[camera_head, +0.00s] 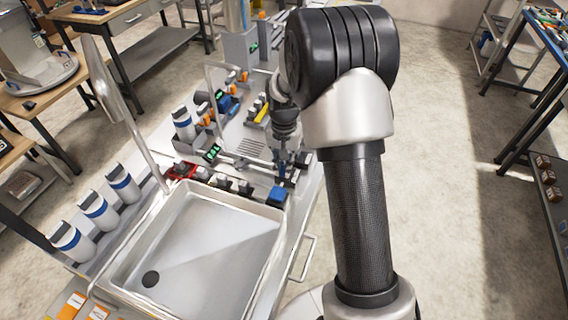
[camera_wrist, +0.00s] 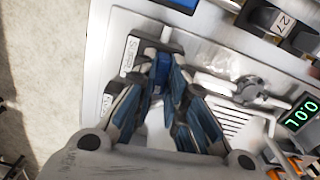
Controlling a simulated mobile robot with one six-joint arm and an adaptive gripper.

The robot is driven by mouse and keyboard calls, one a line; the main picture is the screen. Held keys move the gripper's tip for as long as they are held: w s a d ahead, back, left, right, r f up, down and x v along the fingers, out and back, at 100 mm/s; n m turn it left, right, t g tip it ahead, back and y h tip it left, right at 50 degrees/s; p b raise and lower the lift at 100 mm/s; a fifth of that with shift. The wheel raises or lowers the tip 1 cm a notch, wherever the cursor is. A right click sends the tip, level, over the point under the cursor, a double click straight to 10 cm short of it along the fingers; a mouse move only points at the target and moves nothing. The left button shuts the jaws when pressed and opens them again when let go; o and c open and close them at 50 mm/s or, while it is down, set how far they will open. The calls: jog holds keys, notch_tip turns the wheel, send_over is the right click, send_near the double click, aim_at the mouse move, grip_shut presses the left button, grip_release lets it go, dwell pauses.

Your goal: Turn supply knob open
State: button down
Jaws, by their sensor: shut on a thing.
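The supply knob (camera_wrist: 161,72) is blue and sits on the metal panel beside a label (camera_wrist: 129,56) that reads "Supply". My gripper (camera_wrist: 163,82) is shut on this knob, with one blue-padded finger on each side of it. The fingers hide much of the knob, so its exact turn angle is hard to read. In the head view my gripper (camera_head: 283,172) points down at the right end of the dispenser row, and the knob is too small there to make out.
A grey star-shaped knob (camera_wrist: 250,90) and a green display (camera_wrist: 300,114) reading about 0.0L lie right of my gripper. A dark piece marked 27 (camera_wrist: 280,22) is above. A metal sink (camera_head: 205,285) lies in front, with white-and-blue bottles (camera_head: 98,210) to its left.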

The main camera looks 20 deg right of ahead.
jog(key=n+p, duration=0.1)
jog(key=n, duration=0.3)
jog(key=shift+r+p, duration=0.1)
jog(key=shift+p, duration=0.25)
jog(key=n+p, duration=0.1)
jog(key=n, duration=0.3)
jog(key=shift+n, duration=0.4)
jog(key=n+p, duration=0.1)
jog(key=n, duration=0.3)
jog(key=shift+n+p, duration=0.35)
jog(key=shift+n, duration=1.75)
jog(key=c, duration=1.6)
grip_release()
notch_tip(320, 180, up, 12)
